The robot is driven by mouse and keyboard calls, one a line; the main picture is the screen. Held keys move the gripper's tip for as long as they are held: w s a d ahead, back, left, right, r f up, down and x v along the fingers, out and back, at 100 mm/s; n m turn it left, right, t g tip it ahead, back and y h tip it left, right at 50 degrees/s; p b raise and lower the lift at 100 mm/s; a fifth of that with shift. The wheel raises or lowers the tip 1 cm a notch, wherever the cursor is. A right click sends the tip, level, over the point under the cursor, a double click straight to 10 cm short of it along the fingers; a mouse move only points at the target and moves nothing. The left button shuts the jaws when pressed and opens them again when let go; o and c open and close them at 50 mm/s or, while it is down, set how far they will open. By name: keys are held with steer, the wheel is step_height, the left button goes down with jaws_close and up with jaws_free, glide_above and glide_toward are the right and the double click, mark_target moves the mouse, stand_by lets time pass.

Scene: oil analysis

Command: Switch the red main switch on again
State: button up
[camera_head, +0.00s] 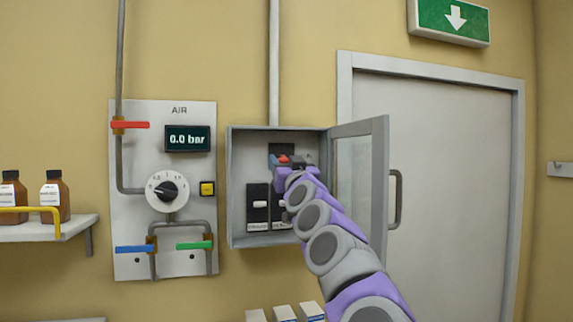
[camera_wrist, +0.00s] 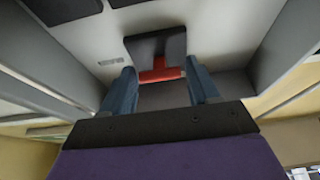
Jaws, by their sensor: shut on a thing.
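The red main switch (camera_head: 283,158) is at the top of the open grey cabinet (camera_head: 238,190), on a dark plate. Most of it is hidden behind my gripper (camera_head: 285,163) in the head view. In the wrist view the red switch (camera_wrist: 160,75) lies between the two blue-grey fingers of my gripper (camera_wrist: 160,70), in front of its black plate (camera_wrist: 155,46). The fingers are shut on the red switch. I cannot tell from these frames whether the switch is turned on or off.
The cabinet door (camera_head: 372,190) stands open at the right of my arm. Black breakers with white toggles (camera_head: 258,205) sit below the switch. Left is the AIR panel (camera_head: 130,210) with its display (camera_head: 187,139) reading 0.0 bar. A shelf (camera_head: 30,233) holds brown bottles.

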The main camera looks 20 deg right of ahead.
steer(key=shift+d+r+b, duration=0.1)
steer(key=shift+r+b, duration=0.05)
steer(key=shift+b, duration=0.35)
steer(key=shift+g, duration=0.4)
steer(key=shift+s+r+g+b, duration=0.1)
steer(key=shift+r+g+b, duration=0.15)
steer(key=shift+b, duration=0.2)
steer(key=shift+r+g+p, duration=0.4)
steer(key=shift+g+p, duration=0.15)
steer(key=shift+g, duration=0.1)
steer(key=r+g+p, duration=0.1)
steer(key=g+p, duration=0.1)
steer(key=p, duration=0.2)
steer(key=shift+r, duration=0.2)
steer(key=g+p, duration=0.1)
steer(key=p, duration=0.2)
steer(key=g+p, duration=0.1)
steer(key=p, duration=0.2)
steer(key=shift+r, duration=0.35)
steer(key=shift+p, duration=0.5)
steer(key=shift+g+p, duration=0.5)
steer(key=shift+p, duration=0.15)
